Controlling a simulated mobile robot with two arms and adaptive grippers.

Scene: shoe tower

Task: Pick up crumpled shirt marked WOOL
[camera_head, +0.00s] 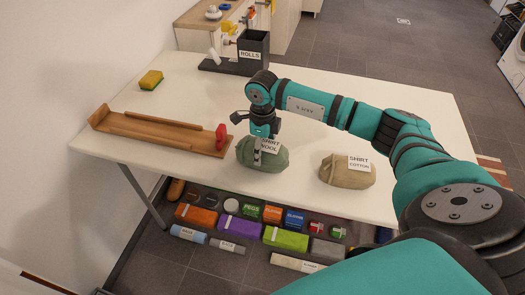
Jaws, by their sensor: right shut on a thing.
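The crumpled shirt marked WOOL (272,159) is a green bundle on the white table, near its front edge. Its white label reads SHIRT WOOL and is partly covered by my right gripper. My right gripper (258,155) points down from above and is shut on the green shirt. The shirt appears to rest on the table or just at its surface; I cannot tell which. A beige bundle labelled SHIRT COTTON (345,173) lies to its right, apart from it. My left gripper is not in view.
A wooden tray (160,131) with a red piece (221,137) at its end lies left of the green shirt. A yellow-green sponge (151,80) and a dark ROLLS box (253,47) stand farther back. Several packages lie below the white table (200,95).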

